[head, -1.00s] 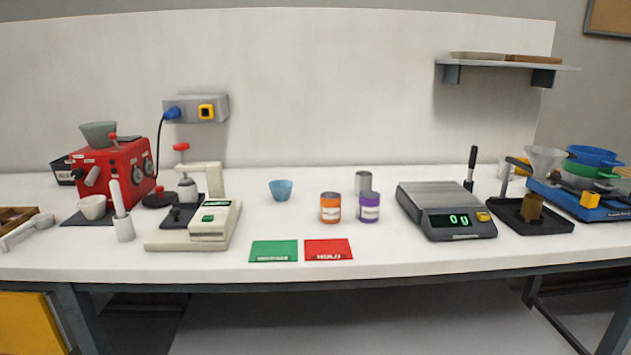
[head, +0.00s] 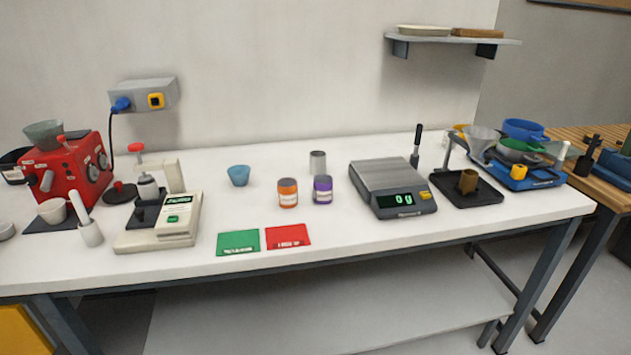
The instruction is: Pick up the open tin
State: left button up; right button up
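A grey metal tin (head: 318,163) stands upright on the white bench, behind an orange-labelled jar (head: 288,193) and a purple-labelled jar (head: 323,190). It looks like the open tin, but its inside is too small to make out. Both jars stand upright in front of it, close together. Neither of my grippers is in the head view.
A light blue cup (head: 239,175) stands left of the tin. A scale (head: 393,188) reading 0 g stands to its right. Green (head: 238,242) and red (head: 288,236) cards lie near the front edge. A red machine (head: 68,170) stands at far left.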

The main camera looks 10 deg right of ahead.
aim_at(323, 190)
jog(key=i+l, duration=0.1)
jog(key=l, duration=0.3)
jog(key=i+l, duration=0.1)
jog(key=l, duration=0.25)
jog(key=i+l, duration=0.1)
jog(key=l, duration=0.3)
jog(key=i+l, duration=0.15)
jog(key=l, duration=0.2)
jog(key=u, duration=0.05)
